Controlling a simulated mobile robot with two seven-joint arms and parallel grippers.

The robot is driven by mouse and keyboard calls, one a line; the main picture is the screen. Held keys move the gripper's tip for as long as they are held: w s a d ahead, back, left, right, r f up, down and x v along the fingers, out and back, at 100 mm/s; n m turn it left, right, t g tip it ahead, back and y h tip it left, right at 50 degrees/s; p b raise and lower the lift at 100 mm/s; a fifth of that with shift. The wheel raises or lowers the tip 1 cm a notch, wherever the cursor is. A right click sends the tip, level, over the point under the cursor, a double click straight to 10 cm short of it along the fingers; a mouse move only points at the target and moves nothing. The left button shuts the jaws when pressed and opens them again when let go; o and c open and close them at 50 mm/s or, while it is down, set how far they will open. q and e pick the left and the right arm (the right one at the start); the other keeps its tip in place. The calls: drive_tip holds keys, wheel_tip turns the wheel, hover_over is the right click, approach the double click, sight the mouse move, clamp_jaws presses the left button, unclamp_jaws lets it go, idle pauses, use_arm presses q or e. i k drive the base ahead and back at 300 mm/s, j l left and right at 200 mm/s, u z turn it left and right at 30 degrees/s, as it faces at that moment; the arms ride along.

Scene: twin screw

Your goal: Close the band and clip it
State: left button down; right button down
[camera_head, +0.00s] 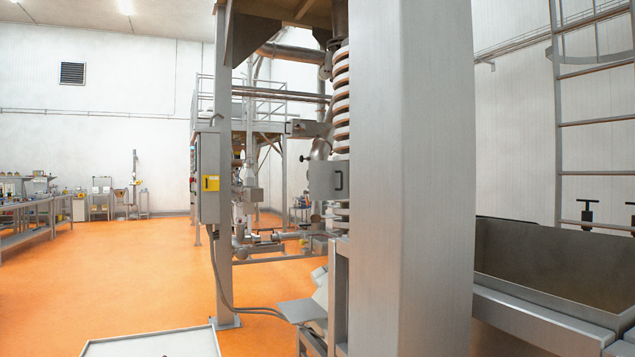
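I cannot make out a band or its clip in the head view. Neither of my grippers is in view, so I see nothing held.
A wide grey column (424,200) stands close in front and blocks the middle right. A metal trough (550,265) is at the right, below a ladder (600,90). A pale tray (150,345) is at the bottom left. The orange floor (110,270) at left is clear.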

sight(328, 180)
drive_tip(key=j+u, duration=0.1)
drive_tip(key=u, duration=0.15)
drive_tip(key=j+u, duration=0.1)
drive_tip(key=u, duration=0.15)
drive_tip(key=i+j+u, duration=0.1)
drive_tip(key=j+u, duration=0.2)
drive_tip(key=i+j+u, duration=0.15)
drive_tip(key=j+u, duration=0.2)
drive_tip(key=i+j+u, duration=0.4)
drive_tip(key=j+u, duration=0.2)
drive_tip(key=i+j+u, duration=0.6)
drive_tip(key=i, duration=0.2)
drive_tip(key=i+z, duration=0.3)
drive_tip(key=i, duration=0.2)
drive_tip(key=i+j+z, duration=0.3)
drive_tip(key=i, duration=0.15)
drive_tip(key=i+l+z, duration=0.1)
drive_tip(key=i+z, duration=0.65)
drive_tip(key=i, duration=0.25)
drive_tip(key=i+j+z, duration=0.15)
drive_tip(key=i, duration=1.05)
drive_tip(key=i+z, duration=0.2)
drive_tip(key=i, duration=0.4)
drive_tip(key=i+j+z, duration=0.15)
drive_tip(key=i, duration=0.4)
